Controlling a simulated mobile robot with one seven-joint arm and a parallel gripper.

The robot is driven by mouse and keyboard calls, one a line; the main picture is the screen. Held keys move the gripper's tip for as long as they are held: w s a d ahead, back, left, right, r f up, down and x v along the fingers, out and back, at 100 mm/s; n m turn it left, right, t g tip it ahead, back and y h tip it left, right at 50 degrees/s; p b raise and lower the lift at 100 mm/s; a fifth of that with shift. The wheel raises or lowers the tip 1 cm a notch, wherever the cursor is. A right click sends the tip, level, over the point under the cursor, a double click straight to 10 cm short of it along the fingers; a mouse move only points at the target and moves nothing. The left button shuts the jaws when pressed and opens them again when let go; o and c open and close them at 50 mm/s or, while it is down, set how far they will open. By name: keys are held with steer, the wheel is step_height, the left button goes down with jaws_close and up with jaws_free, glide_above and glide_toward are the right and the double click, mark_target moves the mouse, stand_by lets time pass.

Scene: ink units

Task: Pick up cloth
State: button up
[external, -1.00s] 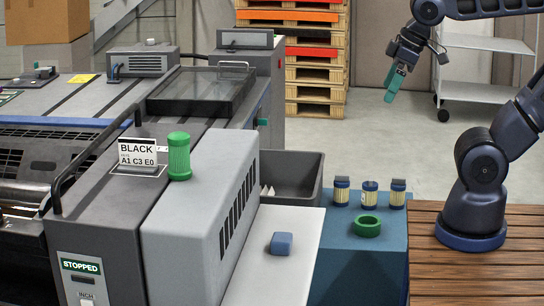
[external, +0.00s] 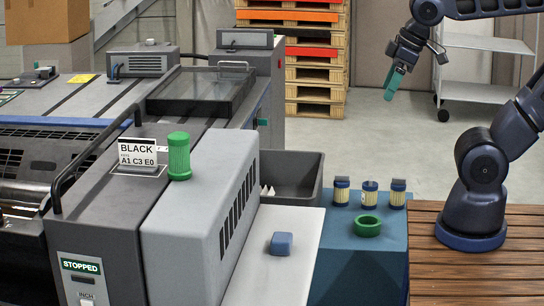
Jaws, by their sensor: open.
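A small blue folded block, which looks like the cloth (external: 281,243), lies on the white shelf (external: 265,270) beside the grey machine. My gripper (external: 391,88) hangs in the air at the upper right, with teal fingertips pointing down. It is open and empty, well above and far to the right of the cloth. Nothing covers the cloth.
A green cylinder (external: 179,157) stands on the machine (external: 185,210) by a BLACK sign (external: 138,154). A dark bin (external: 307,180) stands behind the shelf.

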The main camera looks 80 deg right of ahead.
steer(key=w+f+n+g+h, duration=0.2)
steer(key=w+f+n, duration=0.3)
steer(key=w, duration=0.4)
steer(key=n+g+h, duration=0.2)
steer(key=n, duration=0.6)
glide_above(282, 239)
steer(key=s+a, duration=0.1)
steer(key=s, duration=0.3)
step_height(282, 239, down, 15)
steer(key=shift+w+d+f+n+g, duration=0.15)
steer(key=shift+w+f+n, duration=0.6)
steer(key=shift+f, duration=2.65)
steer(key=shift+w+d+f+n+g, duration=0.2)
steer(key=shift+w+f+n, duration=0.55)
steer(key=shift+f, duration=2.7)
steer(key=shift+w+d+f+n+t, duration=0.1)
steer(key=shift+w+d+f+n, duration=0.6)
steer(key=shift+f, duration=2.7)
steer(key=shift+s+a+n, duration=0.2)
steer(key=shift+a+n, duration=0.1)
steer(key=shift+a, duration=0.2)
steer(key=c, duration=1.1)
steer(key=shift+o, duration=0.2)
